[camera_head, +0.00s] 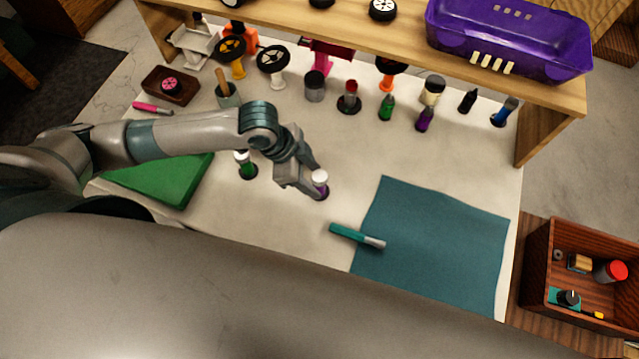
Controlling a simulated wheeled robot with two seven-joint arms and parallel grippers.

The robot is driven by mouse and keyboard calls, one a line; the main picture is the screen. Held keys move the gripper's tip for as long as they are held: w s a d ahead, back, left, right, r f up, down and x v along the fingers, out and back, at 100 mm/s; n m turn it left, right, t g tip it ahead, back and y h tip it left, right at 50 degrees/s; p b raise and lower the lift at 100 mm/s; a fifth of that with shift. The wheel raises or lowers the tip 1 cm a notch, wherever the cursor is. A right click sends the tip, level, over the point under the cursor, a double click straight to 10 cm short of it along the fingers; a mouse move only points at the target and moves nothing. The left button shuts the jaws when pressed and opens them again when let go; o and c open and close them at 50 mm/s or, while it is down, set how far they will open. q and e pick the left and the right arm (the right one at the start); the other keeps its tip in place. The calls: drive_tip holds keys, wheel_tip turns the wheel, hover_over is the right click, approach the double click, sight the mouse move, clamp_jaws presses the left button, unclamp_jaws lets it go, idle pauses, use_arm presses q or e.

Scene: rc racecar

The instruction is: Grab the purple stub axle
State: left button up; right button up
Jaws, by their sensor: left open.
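A small purple piece with a white round top (321,193) stands on the pale worktop near the middle; it may be the purple stub axle, but it is too small to be sure. My left gripper (312,186) reaches in from the left and is open right beside this piece. The fingers partly cover the piece, and I cannot tell whether they touch it. Another purple piece (424,121) stands farther back, below the shelf edge. My right gripper is not in view.
A green piece with a white top (247,167) stands left of my gripper. A teal-handled tool (350,234) lies at the edge of a blue-green mat (440,235). Bottles and wheels line the back under a wooden shelf (320,32). A wooden box (545,270) is at right.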

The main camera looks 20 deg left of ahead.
use_arm(q)
drive_tip(key=p+x, duration=0.1)
drive_tip(key=x, duration=0.2)
drive_tip(key=shift+w+f, duration=0.15)
drive_tip(key=shift+f, duration=0.15)
drive_tip(key=shift+w+d+f+p, duration=0.15)
drive_tip(key=shift+f+p, duration=0.15)
drive_tip(key=shift+f, duration=0.15)
drive_tip(key=c, duration=1)
